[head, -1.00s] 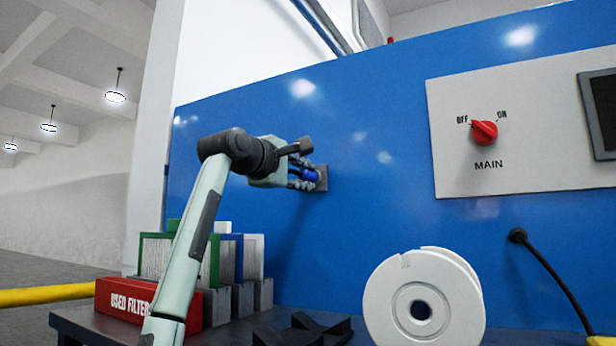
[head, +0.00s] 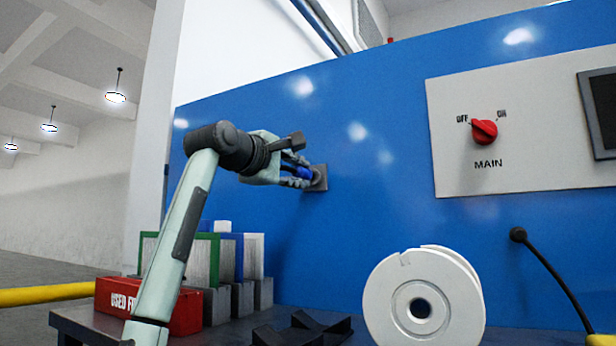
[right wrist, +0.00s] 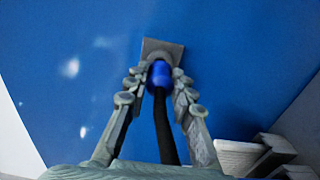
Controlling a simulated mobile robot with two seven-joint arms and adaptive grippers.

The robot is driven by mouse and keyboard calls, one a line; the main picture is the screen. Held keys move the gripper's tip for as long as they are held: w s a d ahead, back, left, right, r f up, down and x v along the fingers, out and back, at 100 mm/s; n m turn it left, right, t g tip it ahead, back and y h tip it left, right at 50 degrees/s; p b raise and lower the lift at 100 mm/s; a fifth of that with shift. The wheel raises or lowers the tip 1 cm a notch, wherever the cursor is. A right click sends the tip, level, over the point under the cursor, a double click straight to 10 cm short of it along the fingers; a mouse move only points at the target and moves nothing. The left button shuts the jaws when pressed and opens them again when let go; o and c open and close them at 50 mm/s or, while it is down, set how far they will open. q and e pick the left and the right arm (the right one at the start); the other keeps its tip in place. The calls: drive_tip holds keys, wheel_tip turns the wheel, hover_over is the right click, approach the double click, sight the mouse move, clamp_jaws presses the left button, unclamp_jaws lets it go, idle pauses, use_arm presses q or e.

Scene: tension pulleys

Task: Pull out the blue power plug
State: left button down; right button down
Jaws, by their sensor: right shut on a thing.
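My right gripper (head: 297,172) is shut on the blue power plug (head: 304,171), in front of the blue wall panel. In the right wrist view, the two grey fingers (right wrist: 158,82) flank the blue plug (right wrist: 160,72), and a black cable (right wrist: 162,125) runs from it back between the fingers. The grey square socket plate (head: 318,178) is right behind the plug; it also shows in the right wrist view (right wrist: 162,47). I cannot tell whether the plug's front end is still inside the socket. My left gripper is not in view.
A white panel (head: 455,165) with a red MAIN switch (head: 484,132) is at the right. Below are a white spool (head: 385,305), a red box (head: 186,315) with several filters and a dark bench (head: 80,318). The blue panel around the socket is clear.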

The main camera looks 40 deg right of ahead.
sight(295, 172)
drive_tip(key=shift+v, duration=1.75)
drive_tip(key=shift+a, duration=0.1)
